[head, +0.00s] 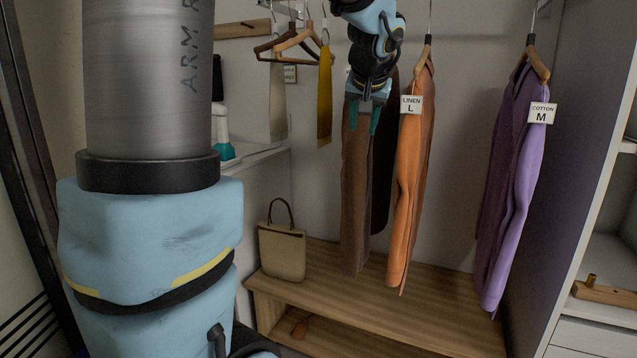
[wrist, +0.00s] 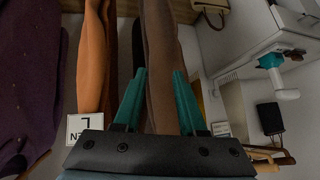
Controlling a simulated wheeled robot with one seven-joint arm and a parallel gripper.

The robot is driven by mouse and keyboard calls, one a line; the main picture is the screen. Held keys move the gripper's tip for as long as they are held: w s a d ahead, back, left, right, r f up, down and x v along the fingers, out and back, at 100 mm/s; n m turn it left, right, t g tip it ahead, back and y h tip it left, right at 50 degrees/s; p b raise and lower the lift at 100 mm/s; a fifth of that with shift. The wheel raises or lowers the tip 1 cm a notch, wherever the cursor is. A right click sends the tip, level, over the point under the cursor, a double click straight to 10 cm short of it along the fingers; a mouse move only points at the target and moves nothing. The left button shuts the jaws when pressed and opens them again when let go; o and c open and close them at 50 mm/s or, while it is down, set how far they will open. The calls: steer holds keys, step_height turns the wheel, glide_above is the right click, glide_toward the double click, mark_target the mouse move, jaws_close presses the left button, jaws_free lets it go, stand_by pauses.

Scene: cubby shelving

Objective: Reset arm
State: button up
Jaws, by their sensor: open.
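My gripper (head: 364,118) is open, with its two teal fingers spread and pointing down in front of the brown garment (head: 357,200). In the wrist view my gripper (wrist: 159,85) shows its fingers apart, with the brown garment (wrist: 163,60) seen between and beyond them. I cannot tell whether the fingers touch the cloth. My arm reaches in from the top of the head view, and a large part of it fills the left side.
An orange garment tagged LINEN L (head: 405,190) hangs just right of my gripper. A purple garment tagged COTTON M (head: 515,190) hangs farther right. A beige handbag (head: 282,252) stands on the wooden bench (head: 440,300). Hangers (head: 295,45) and a yellow tie (head: 324,95) hang left.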

steer(key=s+a+f+n+g+p, duration=0.2)
steer(key=s+a+f+g, duration=0.4)
steer(key=s+a+f, duration=1)
steer(key=s+f, duration=0.3)
steer(key=f, duration=0.1)
steer(key=shift+a+f+g, duration=0.2)
steer(key=shift+f+g, duration=0.15)
steer(key=shift+g, duration=0.05)
